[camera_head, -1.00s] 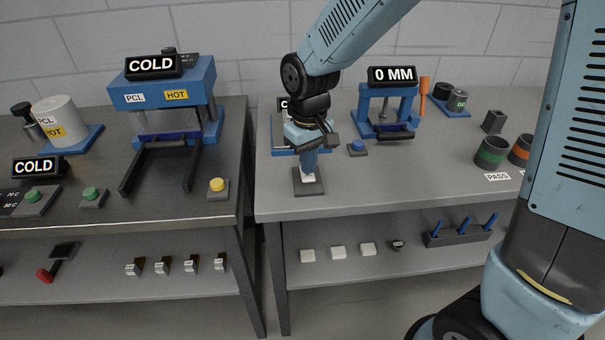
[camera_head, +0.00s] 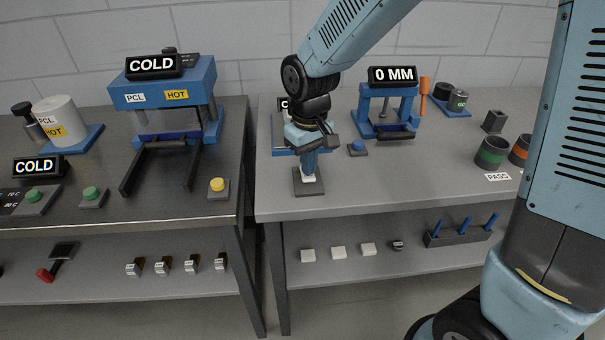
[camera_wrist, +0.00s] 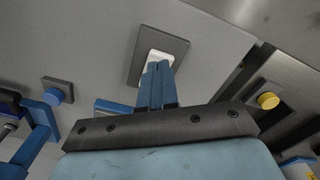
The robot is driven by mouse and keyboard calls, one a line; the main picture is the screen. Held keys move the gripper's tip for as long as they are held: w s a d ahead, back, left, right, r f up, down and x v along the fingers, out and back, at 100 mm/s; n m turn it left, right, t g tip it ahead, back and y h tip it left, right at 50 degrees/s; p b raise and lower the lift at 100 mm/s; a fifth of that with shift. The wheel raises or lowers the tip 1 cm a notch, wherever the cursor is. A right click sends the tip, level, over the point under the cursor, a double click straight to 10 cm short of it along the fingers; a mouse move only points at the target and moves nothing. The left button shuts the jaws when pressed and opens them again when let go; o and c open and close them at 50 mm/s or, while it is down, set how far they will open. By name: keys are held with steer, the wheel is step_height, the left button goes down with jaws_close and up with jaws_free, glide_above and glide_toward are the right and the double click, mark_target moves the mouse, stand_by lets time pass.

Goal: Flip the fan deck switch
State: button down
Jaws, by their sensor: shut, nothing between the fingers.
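The switch is a white rocker (camera_head: 309,179) on a dark grey square plate (camera_head: 299,188) near the front left of the right-hand bench. My gripper (camera_head: 310,176) points down at the rocker, with its blue fingers shut together and empty. In the wrist view the white rocker (camera_wrist: 160,56) shows on its plate (camera_wrist: 174,44), partly behind the fingertips (camera_wrist: 158,66). The tips are at or very close to the rocker; I cannot tell whether they press on it. The fan deck (camera_head: 277,134) stands behind my gripper, mostly hidden, and its sign is largely covered.
A blue button (camera_head: 357,147) and a press with a "0 MM" sign (camera_head: 392,76) stand to the right. A yellow button (camera_head: 217,185) is on the left bench, across a gap. Cups (camera_head: 491,151) stand at the right. The bench front right of the switch is clear.

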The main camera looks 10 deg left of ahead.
steer(key=shift+f, duration=0.8)
stand_by(0.5)
steer(key=shift+r, duration=3.55)
steer(key=shift+w+d, duration=0.1)
steer(key=s+d+r+m+t, duration=0.1)
steer(key=d+r+m, duration=0.1)
steer(key=d+r, duration=0.5)
steer(key=s+d+r+m+t, duration=0.1)
steer(key=d+r+m+t, duration=0.15)
steer(key=d, duration=0.75)
steer(key=s+d+r+m+t, duration=0.2)
steer(key=s+d+r+m, duration=0.2)
steer(key=s+d, duration=0.4)
steer(key=d, duration=0.4)
steer(key=shift+s+r, duration=0.25)
steer(key=shift+s, duration=0.15)
